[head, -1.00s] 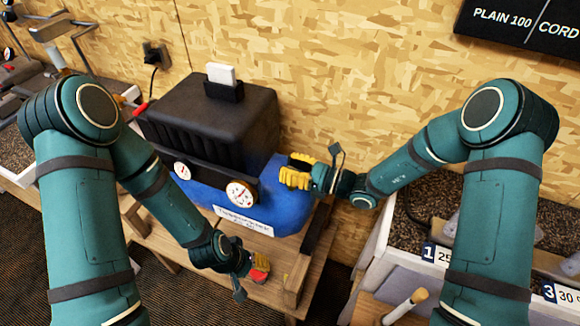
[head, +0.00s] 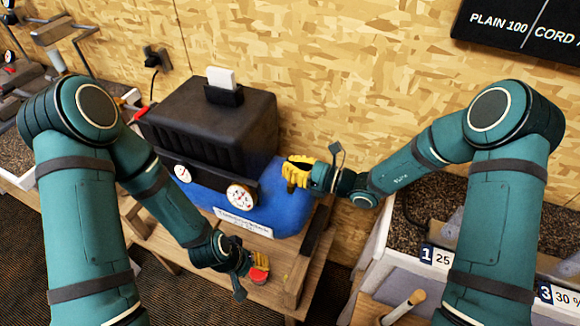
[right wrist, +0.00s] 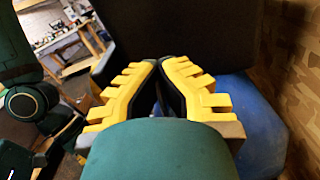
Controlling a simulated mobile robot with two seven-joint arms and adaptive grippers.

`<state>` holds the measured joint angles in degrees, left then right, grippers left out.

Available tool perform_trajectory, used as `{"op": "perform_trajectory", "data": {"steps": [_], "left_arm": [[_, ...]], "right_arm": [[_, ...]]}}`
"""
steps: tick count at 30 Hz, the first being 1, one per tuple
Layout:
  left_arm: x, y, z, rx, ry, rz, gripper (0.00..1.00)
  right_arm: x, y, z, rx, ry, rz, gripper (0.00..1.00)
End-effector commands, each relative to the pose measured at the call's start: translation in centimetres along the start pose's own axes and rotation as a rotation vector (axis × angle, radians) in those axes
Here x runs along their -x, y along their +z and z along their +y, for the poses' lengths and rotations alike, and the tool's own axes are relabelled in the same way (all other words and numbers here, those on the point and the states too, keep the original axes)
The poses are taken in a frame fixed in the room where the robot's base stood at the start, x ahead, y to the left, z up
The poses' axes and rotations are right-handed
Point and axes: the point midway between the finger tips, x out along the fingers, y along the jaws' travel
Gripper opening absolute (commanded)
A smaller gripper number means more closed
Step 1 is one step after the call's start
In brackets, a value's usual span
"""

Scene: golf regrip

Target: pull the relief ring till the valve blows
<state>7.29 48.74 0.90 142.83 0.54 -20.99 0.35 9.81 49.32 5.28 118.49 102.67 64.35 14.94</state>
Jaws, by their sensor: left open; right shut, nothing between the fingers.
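The compressor has a blue tank (head: 282,208) under a black housing (head: 215,125), with two round white gauges on its front. My right gripper (head: 291,174) has yellow fingers beside the right end of the blue tank. In the right wrist view its fingers (right wrist: 159,64) come together at the tips with nothing seen between them, facing a dark surface. My left gripper (head: 262,272) is low in front of the tank, above the wooden stand, with red at its fingers; it is open. I cannot make out the relief ring or the valve in either view.
The larger gauge (head: 241,195) and a white label (head: 243,221) face my left arm. A wooden stand (head: 190,262) carries the compressor. A bench with numbered bins (head: 440,258) stands to the right. The wooden wall (head: 340,60) is close behind.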

Motion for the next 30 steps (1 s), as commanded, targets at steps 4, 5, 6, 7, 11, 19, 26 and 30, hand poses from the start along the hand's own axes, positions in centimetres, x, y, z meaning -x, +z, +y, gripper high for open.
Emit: {"op": "perform_trajectory", "data": {"steps": [4, 5, 6, 7, 11, 19, 26, 30], "left_arm": [[-0.1, 0.0, 0.0, 0.000, 0.000, -0.001, 0.47], [-0.1, 0.0, 0.0, 0.000, 0.000, -0.001, 0.47], [-0.1, 0.0, 0.0, 0.000, 0.000, -0.001, 0.47], [-0.1, 0.1, 0.0, 0.000, 0.000, -0.001, 0.47], [-0.1, 0.1, 0.0, 0.000, 0.000, -0.001, 0.47], [-0.1, 0.1, 0.0, 0.000, 0.000, -0.001, 0.47], [-0.1, 0.1, 0.0, 0.000, 0.000, -0.001, 0.47], [-0.1, 0.1, 0.0, 0.000, 0.000, -0.001, 0.47]], "right_arm": [[-0.1, 0.0, 0.2, 0.000, 0.005, -0.003, 0.00], [-0.1, 0.0, 0.2, 0.000, 0.006, -0.004, 0.01], [-0.1, 0.0, 0.2, 0.000, 0.006, -0.004, 0.15], [-0.1, 0.0, 0.1, 0.000, 0.005, -0.004, 0.25], [-0.1, 0.0, 0.1, 0.000, 0.004, -0.003, 0.34], [0.3, -0.1, 0.0, 0.000, 0.002, -0.002, 0.34], [3.6, -0.1, -0.1, 0.000, -0.003, -0.001, 0.34], [6.5, -0.1, 0.0, 0.000, -0.001, -0.002, 0.34]]}}
